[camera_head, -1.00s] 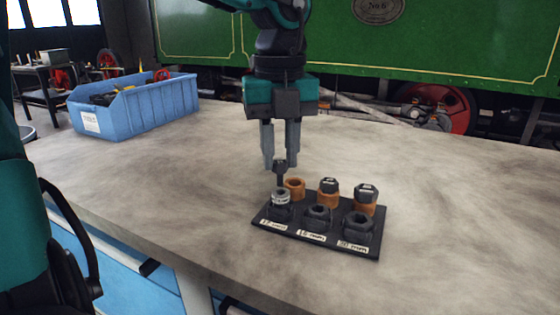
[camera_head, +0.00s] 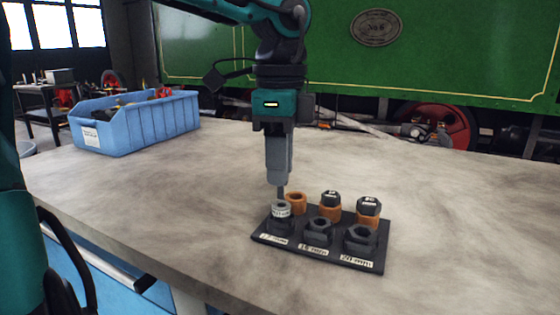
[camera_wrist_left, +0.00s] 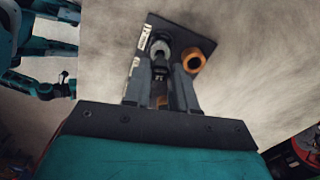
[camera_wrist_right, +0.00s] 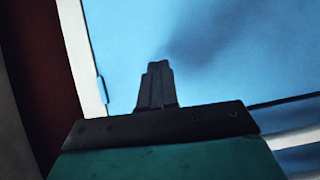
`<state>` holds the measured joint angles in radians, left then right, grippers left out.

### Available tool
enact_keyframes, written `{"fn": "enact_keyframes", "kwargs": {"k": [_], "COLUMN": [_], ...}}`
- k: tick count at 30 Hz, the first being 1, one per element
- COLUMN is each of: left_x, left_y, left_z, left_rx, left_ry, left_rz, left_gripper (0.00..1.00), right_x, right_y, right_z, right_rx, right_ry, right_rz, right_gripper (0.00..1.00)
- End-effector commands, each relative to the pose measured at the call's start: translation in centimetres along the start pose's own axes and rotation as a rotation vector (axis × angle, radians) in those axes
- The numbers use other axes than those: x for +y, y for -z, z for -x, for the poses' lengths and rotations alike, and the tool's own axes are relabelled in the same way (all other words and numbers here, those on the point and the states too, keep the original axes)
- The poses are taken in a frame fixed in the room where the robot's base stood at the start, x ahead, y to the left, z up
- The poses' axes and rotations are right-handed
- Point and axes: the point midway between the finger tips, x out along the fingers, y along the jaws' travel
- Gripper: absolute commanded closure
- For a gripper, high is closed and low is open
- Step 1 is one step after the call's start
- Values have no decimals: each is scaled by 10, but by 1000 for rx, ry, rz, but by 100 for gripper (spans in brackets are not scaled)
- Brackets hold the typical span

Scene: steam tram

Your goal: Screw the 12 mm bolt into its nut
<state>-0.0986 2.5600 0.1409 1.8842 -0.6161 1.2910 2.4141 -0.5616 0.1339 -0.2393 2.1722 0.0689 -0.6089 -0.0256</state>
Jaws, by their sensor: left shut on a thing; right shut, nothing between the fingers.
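My left gripper (camera_head: 278,182) points straight down over the left end of the black board and is shut on the 12 mm bolt (camera_head: 281,193). The bolt is upright, its head hidden between the fingers in the head view. The left wrist view shows the dark bolt head (camera_wrist_left: 159,73) between the fingers, in line with the nut (camera_wrist_left: 160,48). My right gripper (camera_wrist_right: 157,80) is shut and empty, away from the board, before a blue surface.
The black board (camera_head: 300,250) also bears an empty orange holder (camera_head: 296,202), two bolts in orange holders (camera_head: 330,200) (camera_head: 368,207), and dark 16 mm (camera_head: 319,231) and 20 mm (camera_head: 360,238) nuts. A blue bin (camera_head: 150,125) stands far left. The table is otherwise clear.

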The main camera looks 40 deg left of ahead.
Motion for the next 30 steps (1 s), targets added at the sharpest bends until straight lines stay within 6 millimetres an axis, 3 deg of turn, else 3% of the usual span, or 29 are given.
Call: {"fn": "enact_keyframes", "kwargs": {"k": [7, 30], "left_x": [0, 0], "left_y": [0, 1], "left_z": [0, 1], "left_rx": [0, 0], "left_ry": [0, 0], "left_rz": [301, 302], "left_gripper": [100, 100], "right_x": [0, 0], "right_y": [0, -4], "right_z": [0, 2], "right_rx": [1, -8], "right_ry": [-1, -1], "right_rz": [1, -1], "right_gripper": [100, 100]}}
